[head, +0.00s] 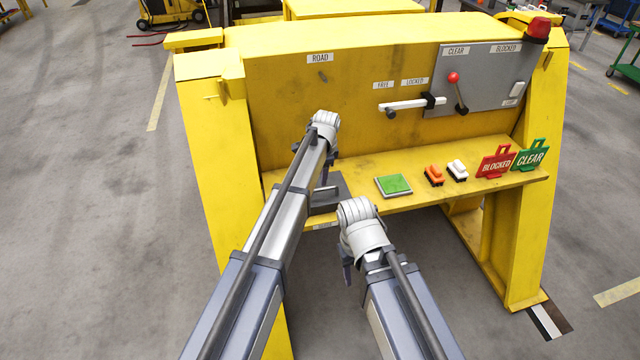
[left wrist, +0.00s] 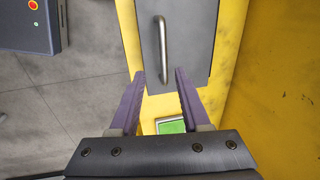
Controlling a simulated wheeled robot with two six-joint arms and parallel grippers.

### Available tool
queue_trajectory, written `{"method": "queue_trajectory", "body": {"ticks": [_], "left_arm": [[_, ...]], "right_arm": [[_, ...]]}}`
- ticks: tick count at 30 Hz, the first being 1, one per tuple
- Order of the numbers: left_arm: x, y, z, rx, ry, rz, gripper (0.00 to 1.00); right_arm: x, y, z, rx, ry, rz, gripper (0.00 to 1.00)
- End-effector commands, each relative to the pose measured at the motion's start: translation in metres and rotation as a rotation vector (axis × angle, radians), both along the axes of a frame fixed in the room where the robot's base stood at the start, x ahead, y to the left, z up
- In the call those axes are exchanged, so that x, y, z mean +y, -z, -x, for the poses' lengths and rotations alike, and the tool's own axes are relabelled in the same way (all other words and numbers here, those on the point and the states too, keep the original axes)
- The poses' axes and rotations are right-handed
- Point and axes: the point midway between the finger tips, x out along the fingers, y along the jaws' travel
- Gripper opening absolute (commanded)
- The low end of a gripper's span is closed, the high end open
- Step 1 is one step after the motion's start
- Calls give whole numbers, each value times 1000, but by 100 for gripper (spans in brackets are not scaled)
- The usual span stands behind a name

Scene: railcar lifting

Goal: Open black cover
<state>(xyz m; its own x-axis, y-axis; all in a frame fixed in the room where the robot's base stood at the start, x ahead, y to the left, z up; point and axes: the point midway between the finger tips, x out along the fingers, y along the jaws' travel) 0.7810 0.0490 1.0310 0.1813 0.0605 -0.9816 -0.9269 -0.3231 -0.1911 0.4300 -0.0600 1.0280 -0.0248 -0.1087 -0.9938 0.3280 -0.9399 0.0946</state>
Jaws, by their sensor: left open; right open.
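The black cover is a dark grey plate (head: 330,187) on the left end of the yellow shelf, partly hidden by my left arm. In the left wrist view the cover (left wrist: 190,50) carries a bare metal bar handle (left wrist: 162,38). My left gripper (head: 324,178) is above the cover, its fingers mostly hidden in the head view. In the left wrist view my left gripper (left wrist: 160,74) is open and empty, with the handle beyond the fingertips and roughly in line with the gap. My right gripper (head: 347,275) is open and empty, in front of the shelf.
The yellow shelf (head: 450,195) holds a green pad (head: 393,185), an orange switch (head: 434,175), a white switch (head: 457,171) and red and green tags (head: 496,162). A white lever (head: 412,104) and grey panel (head: 490,75) are on the upright wall. The yellow left post (head: 222,150) stands close by.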

Motion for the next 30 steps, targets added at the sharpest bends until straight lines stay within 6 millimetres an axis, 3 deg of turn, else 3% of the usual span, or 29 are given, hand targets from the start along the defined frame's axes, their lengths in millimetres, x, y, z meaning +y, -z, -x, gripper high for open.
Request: {"method": "queue_trajectory", "body": {"ticks": [2,11,30], "left_arm": [[1,-1,-9,-4,21,-4,47],[2,8,-8,-4,24,-4,47],[6,76,-21,-3,23,-4,47]], "right_arm": [[0,-1,0,0,0,0,50],[0,8,0,0,0,0,50],[0,76,0,0,2,0,50]]}}
